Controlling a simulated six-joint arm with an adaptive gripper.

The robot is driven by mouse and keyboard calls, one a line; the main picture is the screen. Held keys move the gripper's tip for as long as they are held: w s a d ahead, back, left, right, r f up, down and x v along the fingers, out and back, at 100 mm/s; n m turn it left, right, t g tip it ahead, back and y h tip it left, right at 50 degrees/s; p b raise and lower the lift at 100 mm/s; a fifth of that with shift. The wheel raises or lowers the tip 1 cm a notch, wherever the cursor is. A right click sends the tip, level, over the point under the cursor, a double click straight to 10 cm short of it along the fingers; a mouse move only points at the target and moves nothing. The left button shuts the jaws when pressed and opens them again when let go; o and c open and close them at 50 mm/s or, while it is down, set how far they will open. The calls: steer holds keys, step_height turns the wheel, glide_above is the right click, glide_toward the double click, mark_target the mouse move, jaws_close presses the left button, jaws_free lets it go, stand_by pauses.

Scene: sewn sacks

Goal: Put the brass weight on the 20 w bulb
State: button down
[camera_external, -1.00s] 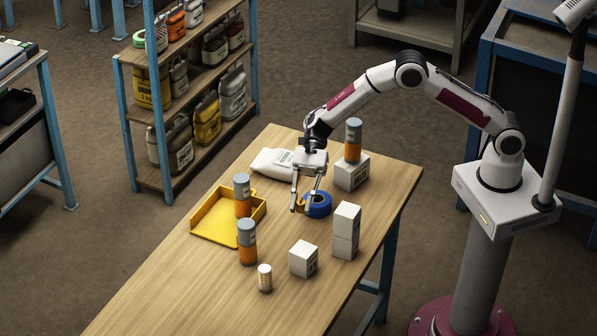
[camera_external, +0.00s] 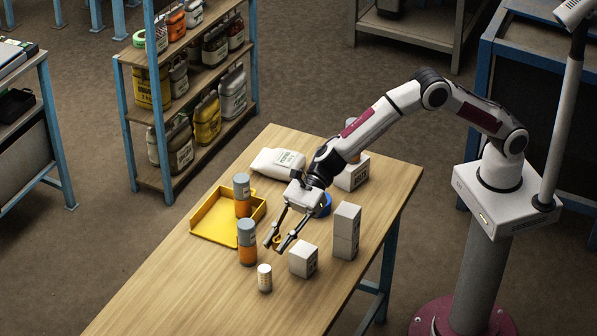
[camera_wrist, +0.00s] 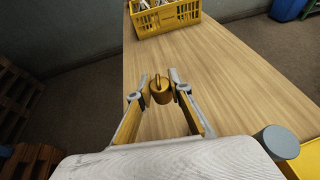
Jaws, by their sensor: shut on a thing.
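My gripper (camera_external: 273,247) is shut on the brass weight (camera_wrist: 160,92), a small golden piece with a loop on top. In the wrist view it sits between my fingertips, over the wooden table. In the external view the weight is small and partly covered by my fingers. White printed boxes stand to its right: a single box (camera_external: 303,260), a taller pair (camera_external: 346,232) and one behind my arm (camera_external: 352,176). Their print is too small to read, so I cannot tell which thing is the 20 w bulb. A small pale cylinder (camera_external: 265,279) stands in front.
Two orange and grey cylinders (camera_external: 246,247) stand close left of my gripper, by a yellow tray (camera_external: 213,220). A white sack (camera_external: 278,162) and blue roll (camera_external: 324,207) lie behind. The front left table (camera_external: 160,290) is clear. A yellow crate (camera_wrist: 172,18) shows in the wrist view.

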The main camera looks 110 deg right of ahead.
steer(key=w+d+f+m+t+h, duration=0.1)
steer(key=w+d+m+t+h, duration=0.1)
steer(key=d, duration=0.3)
steer(key=shift+w+d+f+m+h, duration=0.2)
steer(key=shift+w+f+m+h, duration=0.1)
steer(key=shift+m+h, duration=0.3)
steer(key=shift+f, duration=0.15)
glide_above(265, 268)
steer(key=shift+w+f, duration=0.1)
steer(key=shift+f, duration=2.9)
steer(key=shift+f, duration=1.85)
steer(key=shift+f, duration=0.15)
steer(key=c, duration=1.8)
jaws_free()
steer(key=shift+c, duration=0.2)
